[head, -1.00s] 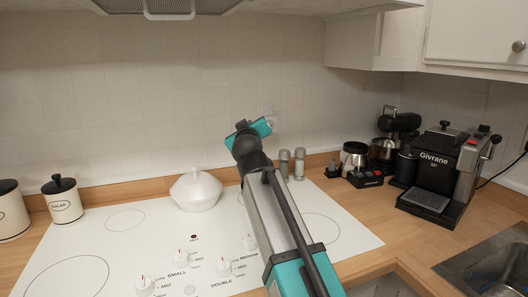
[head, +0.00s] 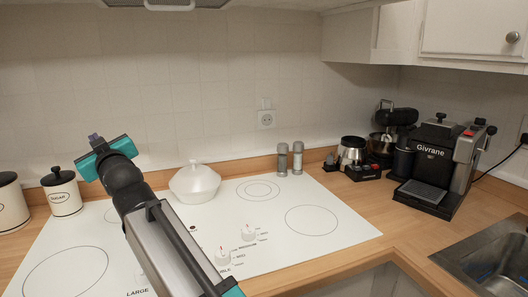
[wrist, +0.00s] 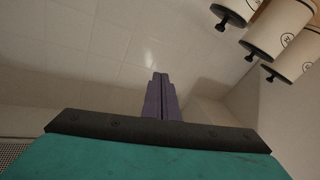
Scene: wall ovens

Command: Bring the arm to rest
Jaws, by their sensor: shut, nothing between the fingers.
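My arm rises from the bottom of the head view over the left part of the white cooktop (head: 330,238). My gripper (head: 93,137) is at its far end, high in front of the tiled wall, near the sugar canister. In the wrist view the two purple fingers of my gripper (wrist: 160,80) are closed together with nothing between them. The arm hides part of the cooktop and some of its knobs.
A white lidded pot (head: 195,184) stands on the cooktop, right of my arm. The sugar canister (head: 63,195) and another canister (head: 11,207) stand at left. Shakers (head: 283,160), a coffee machine (head: 440,165) and a sink (head: 490,265) are at right. A range hood (head: 170,4) hangs above.

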